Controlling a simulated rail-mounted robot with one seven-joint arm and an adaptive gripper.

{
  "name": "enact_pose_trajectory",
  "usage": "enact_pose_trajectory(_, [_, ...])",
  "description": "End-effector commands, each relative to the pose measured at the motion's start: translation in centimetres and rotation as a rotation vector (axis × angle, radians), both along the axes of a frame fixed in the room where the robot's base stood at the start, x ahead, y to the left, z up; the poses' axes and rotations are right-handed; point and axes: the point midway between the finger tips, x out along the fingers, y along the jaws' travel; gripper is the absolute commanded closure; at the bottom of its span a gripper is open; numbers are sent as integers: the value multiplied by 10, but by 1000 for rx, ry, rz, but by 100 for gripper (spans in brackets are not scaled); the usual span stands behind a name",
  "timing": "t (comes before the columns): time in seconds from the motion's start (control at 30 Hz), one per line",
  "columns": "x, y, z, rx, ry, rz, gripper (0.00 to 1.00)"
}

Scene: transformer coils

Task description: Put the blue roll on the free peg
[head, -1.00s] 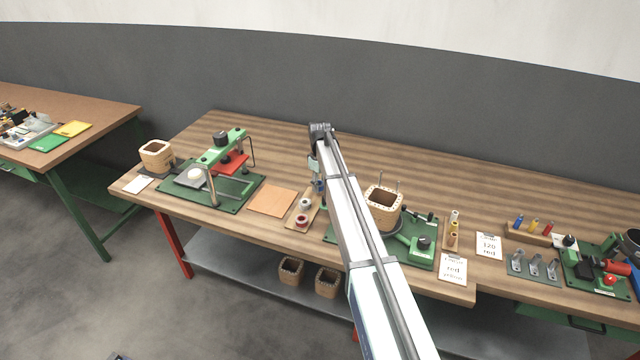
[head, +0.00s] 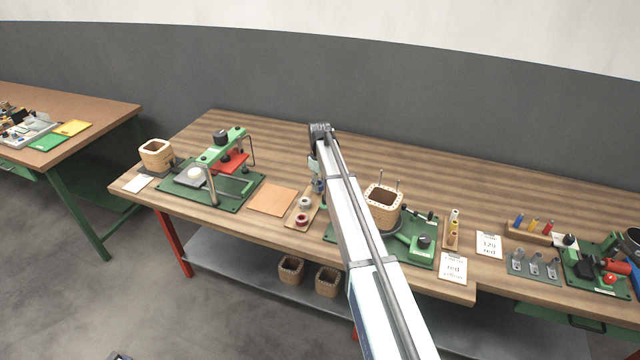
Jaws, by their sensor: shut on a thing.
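My gripper (head: 317,178) points down over the far end of a small wooden peg board (head: 292,223), left of my arm. It is small and partly hidden by my arm. It is shut on the blue roll (head: 319,187), of which only a small part shows at the fingertips. A grey-white roll (head: 305,203) and a red roll (head: 301,219) sit on the near part of the board. The free peg cannot be made out. I cannot tell whether the blue roll is around a peg or above it.
Left of the board lie a flat brown sheet (head: 272,200) and a green press fixture (head: 236,190). To the right, close to my arm, stands a square wooden coil former (head: 382,210) with upright rods on a green base. The back of the bench is clear.

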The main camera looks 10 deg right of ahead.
Motion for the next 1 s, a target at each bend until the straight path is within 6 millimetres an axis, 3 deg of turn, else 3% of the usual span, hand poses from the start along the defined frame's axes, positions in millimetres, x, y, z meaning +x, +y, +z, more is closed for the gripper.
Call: enact_pose_trajectory(1.0, [0,0,-14,0,0,0,77])
